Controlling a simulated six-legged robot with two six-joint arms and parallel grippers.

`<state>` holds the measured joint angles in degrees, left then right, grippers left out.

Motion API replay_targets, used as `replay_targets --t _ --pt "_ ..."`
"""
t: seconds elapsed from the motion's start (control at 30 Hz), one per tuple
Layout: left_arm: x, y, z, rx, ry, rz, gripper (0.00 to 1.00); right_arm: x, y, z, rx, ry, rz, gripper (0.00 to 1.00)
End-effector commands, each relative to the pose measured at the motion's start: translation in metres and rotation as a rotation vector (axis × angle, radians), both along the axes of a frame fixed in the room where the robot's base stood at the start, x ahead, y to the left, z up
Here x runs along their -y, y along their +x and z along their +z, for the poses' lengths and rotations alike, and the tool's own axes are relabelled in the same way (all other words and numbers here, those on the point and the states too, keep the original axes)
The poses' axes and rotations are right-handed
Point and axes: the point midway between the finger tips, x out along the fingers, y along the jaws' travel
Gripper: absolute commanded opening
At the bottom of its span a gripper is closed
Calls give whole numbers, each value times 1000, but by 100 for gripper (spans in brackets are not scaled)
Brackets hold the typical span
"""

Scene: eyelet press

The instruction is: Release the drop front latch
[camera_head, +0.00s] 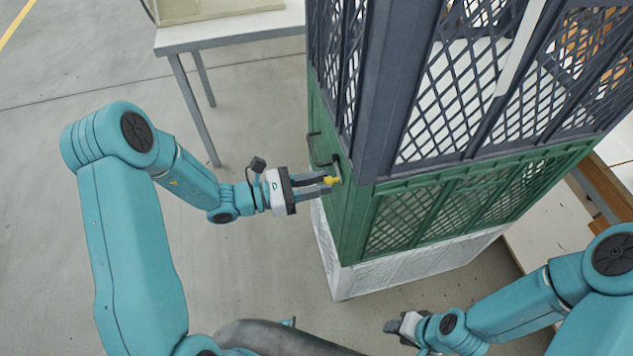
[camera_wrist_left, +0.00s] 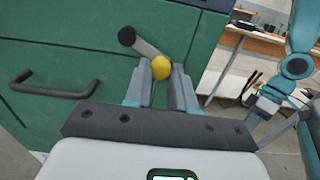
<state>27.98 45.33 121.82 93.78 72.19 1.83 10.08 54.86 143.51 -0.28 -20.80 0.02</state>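The latch is a short grey lever with a yellow knob (camera_head: 333,180) on the side of the green crate front (camera_head: 400,217). In the left wrist view the lever (camera_wrist_left: 147,47) slopes down to the right from a dark round pivot to the yellow knob (camera_wrist_left: 161,67). My left gripper (camera_head: 328,184) is at the knob. In the left wrist view its fingertips (camera_wrist_left: 163,72) stand on either side of the knob, which fills the gap between them. My right gripper (camera_head: 400,326) is low in the head view, away from the crate; its fingers are too small to read.
A dark handle (camera_head: 318,150) sticks out beside the latch. A dark blue mesh crate (camera_head: 385,80) stands above the green one, a white one (camera_head: 420,265) below. A white table (camera_head: 230,30) stands behind. The floor at the left is clear.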

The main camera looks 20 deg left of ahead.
Motion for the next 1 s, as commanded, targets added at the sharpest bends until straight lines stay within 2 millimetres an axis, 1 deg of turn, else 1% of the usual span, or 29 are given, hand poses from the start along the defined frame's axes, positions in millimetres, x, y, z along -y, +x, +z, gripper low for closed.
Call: replay_targets --t 0.07,0.13,0.3,0.4,0.5,0.77,0.8,0.83,0.87,1.0 --pt "0 0 1 -3 -2 1 0 0 0 1 0 0 0 43" --pt "0 -1 5 -31 -21 1 0 0 0 7 0 0 0 43" --pt "2 -4 17 -204 -138 1 0 0 0 29 0 0 0 43" --pt "2 -4 20 -279 -189 1 0 0 0 35 0 0 0 43" --pt "2 -4 19 -312 -212 1 0 0 0 35 0 0 0 43" --pt "2 -4 18 -312 -215 1 0 0 0 34 0 0 0 43" --pt "2 -4 18 -312 -214 1 37 0 0 34 0 0 0 43" --pt "2 -4 18 -312 -214 1 47 0 0 34 0 0 0 43" --pt "2 -4 18 -312 -214 1 50 0 0 34 0 0 0 43" --pt "2 -4 18 -312 -213 0 50 0 0 34 0 0 0 43"
